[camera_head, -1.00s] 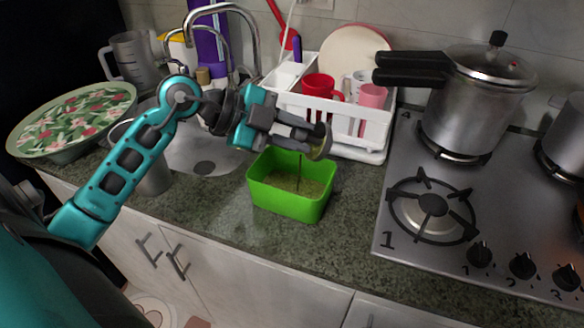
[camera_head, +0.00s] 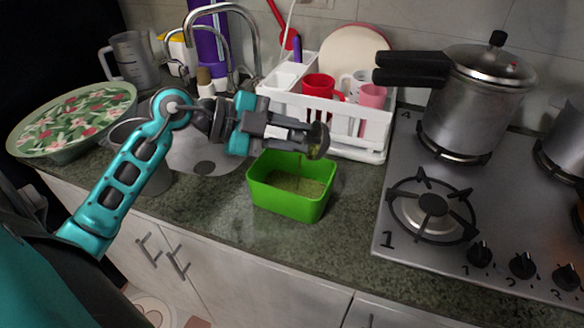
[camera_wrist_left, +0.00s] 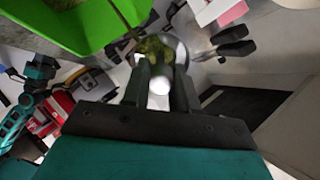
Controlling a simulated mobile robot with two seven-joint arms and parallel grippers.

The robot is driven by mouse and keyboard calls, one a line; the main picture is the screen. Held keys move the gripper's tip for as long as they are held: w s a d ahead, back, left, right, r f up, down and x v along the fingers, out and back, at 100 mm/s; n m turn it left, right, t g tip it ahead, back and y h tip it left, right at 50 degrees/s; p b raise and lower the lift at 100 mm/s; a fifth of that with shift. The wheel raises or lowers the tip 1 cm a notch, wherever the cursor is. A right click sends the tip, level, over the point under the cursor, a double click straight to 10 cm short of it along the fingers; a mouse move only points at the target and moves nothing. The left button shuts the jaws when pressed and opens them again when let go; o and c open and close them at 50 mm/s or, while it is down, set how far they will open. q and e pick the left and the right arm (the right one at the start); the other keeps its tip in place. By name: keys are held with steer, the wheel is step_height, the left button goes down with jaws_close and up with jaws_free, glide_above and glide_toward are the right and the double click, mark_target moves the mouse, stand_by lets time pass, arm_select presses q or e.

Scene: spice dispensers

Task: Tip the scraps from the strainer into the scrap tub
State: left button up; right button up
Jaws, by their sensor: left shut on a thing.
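The strainer (camera_head: 319,140) is a small round bowl with a dark rim, tilted on edge above the right back part of the scrap tub. My left gripper (camera_head: 297,135) is shut on it. In the left wrist view the strainer (camera_wrist_left: 163,48) sits just beyond the fingers, with dark green scraps at its mouth. The scrap tub (camera_head: 288,200) is a bright green open box on the counter, with brownish green matter inside. It also shows in the left wrist view (camera_wrist_left: 85,25). Teal and dark parts at that view's left edge look like my right arm; its gripper is unclear.
A white dish rack (camera_head: 375,140) with mugs and a plate stands close behind the tub. The stove (camera_head: 400,235) with a pressure cooker (camera_head: 470,100) is at the right. The sink and tap (camera_head: 252,40) are at the left. The counter in front of the tub is clear.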

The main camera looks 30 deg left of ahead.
arm_select(q)
steer(key=shift+a+t, duration=0.1)
steer(key=shift+t, duration=0.3)
steer(key=shift+s+a+f+t+h+b, duration=0.3)
steer(key=shift+s+a+t+h+b, duration=0.4)
steer(key=shift+b, duration=0.5)
steer(key=shift+s+a+f+t+h+b, duration=0.25)
steer(key=shift+t+h+b, duration=0.35)
steer(key=shift+b, duration=0.5)
stand_by(0.5)
steer(key=shift+s+a+r+t+h+b, duration=0.15)
steer(key=shift+r+t+h+b, duration=0.25)
steer(key=shift+t+h+b, duration=0.15)
steer(key=shift+s+a+r+t+h+b, duration=0.1)
steer(key=shift+r+t+h+b, duration=0.3)
steer(key=shift+h, duration=0.25)
stand_by(1.3)
steer(key=shift+r, duration=0.15)
stand_by(0.3)
steer(key=shift+s+a+r+t+h+b, duration=0.1)
steer(key=shift+t+h+b, duration=0.25)
steer(key=shift+h+b, duration=0.1)
